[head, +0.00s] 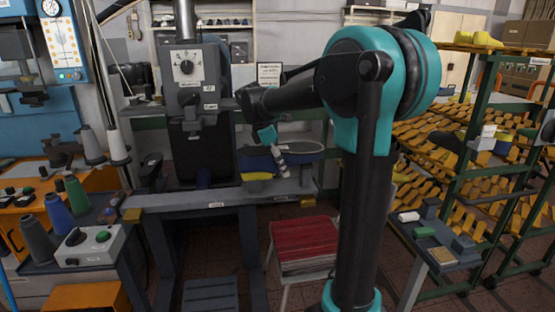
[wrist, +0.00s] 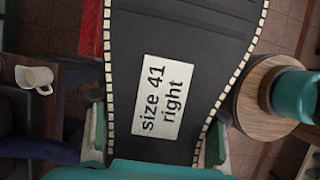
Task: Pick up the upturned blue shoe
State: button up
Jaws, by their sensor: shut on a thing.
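The upturned blue shoe (head: 308,156) is in the head view, at the machine bench, with its dark sole facing up. In the wrist view its dark sole (wrist: 205,45) fills the middle, edged with pale stitches. A white label on it reads "size 41 right". My gripper (head: 281,160) reaches down at the shoe. In the wrist view my gripper (wrist: 157,140) has one finger on each side of the sole, shut on the shoe. The shoe's upper is hidden there. I cannot tell whether the shoe touches the bench.
The grey bench (head: 232,197) carries the machine (head: 190,75) behind. A red-topped stool (head: 304,238) stands in front. A green rack (head: 480,150) with yellow lasts is at right. In the wrist view a round wooden top (wrist: 245,108) bears a teal object, and a cup (wrist: 35,78) is at left.

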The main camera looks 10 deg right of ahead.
grip_shut()
jog(key=shift+r, duration=0.15)
